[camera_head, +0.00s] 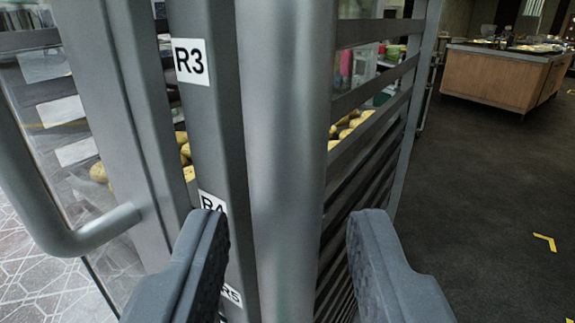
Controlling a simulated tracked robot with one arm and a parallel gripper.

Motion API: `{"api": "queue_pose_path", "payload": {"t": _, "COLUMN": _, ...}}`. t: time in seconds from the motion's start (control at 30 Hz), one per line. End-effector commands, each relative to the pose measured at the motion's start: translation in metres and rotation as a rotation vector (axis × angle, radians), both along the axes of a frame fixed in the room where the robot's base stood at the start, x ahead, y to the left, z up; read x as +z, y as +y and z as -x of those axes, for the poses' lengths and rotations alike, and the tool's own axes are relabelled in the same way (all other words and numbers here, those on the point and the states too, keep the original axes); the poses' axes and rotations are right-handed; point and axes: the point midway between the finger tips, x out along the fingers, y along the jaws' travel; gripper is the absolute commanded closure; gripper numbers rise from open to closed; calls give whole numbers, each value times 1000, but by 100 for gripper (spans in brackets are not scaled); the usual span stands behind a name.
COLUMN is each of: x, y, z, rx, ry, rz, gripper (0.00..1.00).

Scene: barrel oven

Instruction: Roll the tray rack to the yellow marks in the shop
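The tray rack (213,130) is a grey metal frame close in front of me, with white labels R3, R4 and R5 on an upright and slatted tray rails on its right side. Golden loaves (350,124) show on trays inside. A thick round vertical post (288,120) stands in the middle of the view. My gripper (290,225) is open, one finger on each side of the post, with gaps showing; I cannot tell how deep the post sits between them. A yellow corner mark (545,242) lies on the dark floor at right.
A curved grey tube handle (100,232) and a glass pane (50,100) are close at left, over pale patterned tiles (40,275). A wooden counter (500,78) stands at the back right. The dark floor (470,180) between is clear.

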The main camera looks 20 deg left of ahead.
Motion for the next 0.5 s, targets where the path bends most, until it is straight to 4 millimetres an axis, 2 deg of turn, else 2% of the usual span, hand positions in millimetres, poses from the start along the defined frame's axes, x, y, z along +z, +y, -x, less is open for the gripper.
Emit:
{"api": "queue_pose_path", "payload": {"t": 0.2, "x": 2, "y": 5, "z": -15, "rx": 1, "ry": -3, "rz": 1, "gripper": 65}}
{"api": "queue_pose_path", "payload": {"t": 0.5, "x": 1, "y": 5, "z": -17, "rx": 1, "ry": -2, "rz": 0, "gripper": 65}}
